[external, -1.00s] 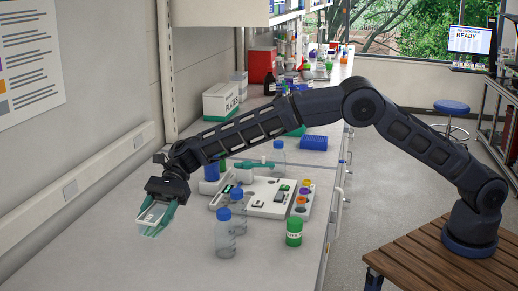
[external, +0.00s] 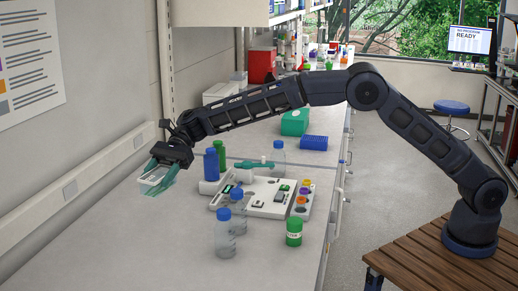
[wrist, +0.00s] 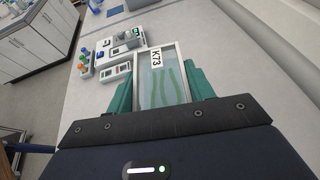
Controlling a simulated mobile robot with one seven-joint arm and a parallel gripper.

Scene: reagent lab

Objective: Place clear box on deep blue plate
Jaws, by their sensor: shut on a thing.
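My gripper (external: 159,180) is at the left of the bench, near the wall, in the external view, with green fingers. It is shut on the clear box (external: 153,177), held in the air above the bench. In the wrist view the clear box (wrist: 164,82) lies between the two green fingers and carries a label reading K73. Wavy green strips show through it. A flat blue rack-like piece (external: 314,142) lies on the bench farther back; I cannot tell if it is the deep blue plate.
A white instrument station (external: 260,198) stands mid-bench, with a blue bottle (external: 211,165) and a green bottle (external: 221,156) behind it. Clear blue-capped bottles (external: 225,235) and a green-labelled jar (external: 294,232) stand in front. A green box (external: 294,122) is farther back. The bench's left front is clear.

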